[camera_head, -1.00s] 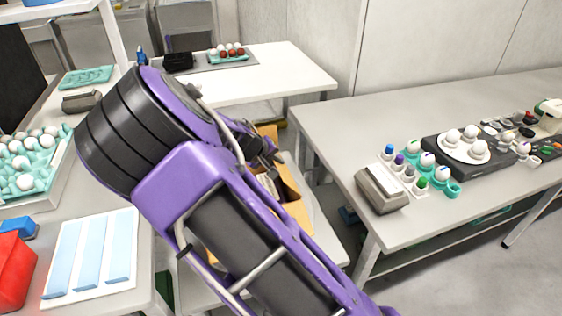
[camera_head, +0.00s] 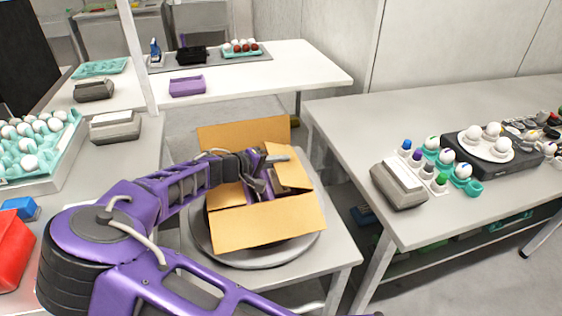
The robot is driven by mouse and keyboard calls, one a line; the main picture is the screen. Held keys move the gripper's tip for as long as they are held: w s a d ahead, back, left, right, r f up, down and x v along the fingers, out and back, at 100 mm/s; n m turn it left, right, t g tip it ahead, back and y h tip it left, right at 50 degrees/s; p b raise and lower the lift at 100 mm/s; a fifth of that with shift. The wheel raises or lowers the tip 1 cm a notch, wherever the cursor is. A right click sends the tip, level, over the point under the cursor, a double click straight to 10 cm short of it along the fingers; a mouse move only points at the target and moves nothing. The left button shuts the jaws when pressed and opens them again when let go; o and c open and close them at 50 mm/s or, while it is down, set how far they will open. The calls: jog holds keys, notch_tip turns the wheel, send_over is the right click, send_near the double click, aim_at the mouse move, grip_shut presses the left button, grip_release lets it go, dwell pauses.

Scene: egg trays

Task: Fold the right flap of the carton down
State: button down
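The brown cardboard carton (camera_head: 262,225) sits on a round grey turntable (camera_head: 292,250) in the middle of the view. Its back flap (camera_head: 243,133) stands up, and a wide front flap hangs outward toward me. The right flap (camera_head: 290,168) stands at the right side of the opening, tilted. My purple arm reaches in from the left. My gripper (camera_head: 268,172) is over the carton's opening, close to the right flap; I cannot tell whether they touch. The fingers are small and partly hidden, so their opening is unclear. Dark and purple items show inside the carton.
The right table (camera_head: 340,125) holds a grey box (camera_head: 398,185), egg cups and a turntable with eggs. A purple tray (camera_head: 187,86) is on the white back table. An egg tray (camera_head: 30,150) and a red bin (camera_head: 12,262) stand at the left.

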dwell(0.3)
jog(key=c, duration=1.1)
grip_release()
jog(key=shift+o, duration=0.2)
jog(key=p+v, duration=0.1)
jog(key=v, duration=1.6)
jog(key=shift+s+p, duration=0.2)
jog(key=shift+p, duration=0.15)
jog(key=shift+c, duration=0.2)
